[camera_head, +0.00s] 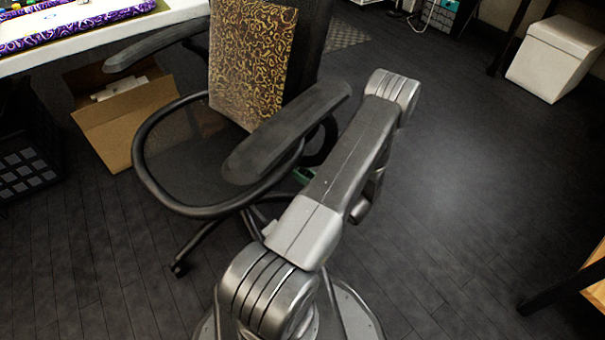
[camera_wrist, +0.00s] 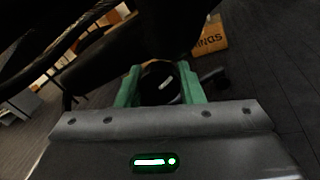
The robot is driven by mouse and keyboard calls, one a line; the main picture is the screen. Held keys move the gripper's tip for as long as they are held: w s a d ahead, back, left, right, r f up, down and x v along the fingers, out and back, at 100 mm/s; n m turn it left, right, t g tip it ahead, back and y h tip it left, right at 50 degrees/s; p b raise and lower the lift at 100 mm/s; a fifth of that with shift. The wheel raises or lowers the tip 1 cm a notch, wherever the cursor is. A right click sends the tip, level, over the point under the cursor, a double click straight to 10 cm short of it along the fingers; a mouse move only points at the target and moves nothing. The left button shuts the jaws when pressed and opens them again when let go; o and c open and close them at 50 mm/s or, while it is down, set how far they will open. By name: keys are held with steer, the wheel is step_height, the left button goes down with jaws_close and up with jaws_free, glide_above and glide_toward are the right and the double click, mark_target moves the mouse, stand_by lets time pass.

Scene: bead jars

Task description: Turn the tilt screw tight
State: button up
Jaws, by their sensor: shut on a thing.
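The office chair (camera_head: 150,170) stands in the middle of the head view, black, with armrests and a mesh seat. In the wrist view, a dark round knob (camera_wrist: 152,82), seemingly the tilt screw, sits between the green fingers of my gripper (camera_wrist: 160,72). A small pale mark shows on it. My gripper is shut on this knob beneath the chair. In the head view only a bit of green shows below the armrest; the arm and chair hide the rest, including the screw.
A patterned cushion (camera_head: 250,60) leans on the chair's backrest. An open cardboard box (camera_head: 130,125) and a black crate (camera_head: 25,165) stand left, by a white table (camera_head: 100,32). A white box (camera_head: 555,60) stands far right.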

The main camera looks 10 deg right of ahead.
steer(key=o, duration=1)
steer(key=p+v, duration=0.2)
steer(key=v, duration=1.1)
steer(key=shift+s+d, duration=0.25)
steer(key=shift+s, duration=0.1)
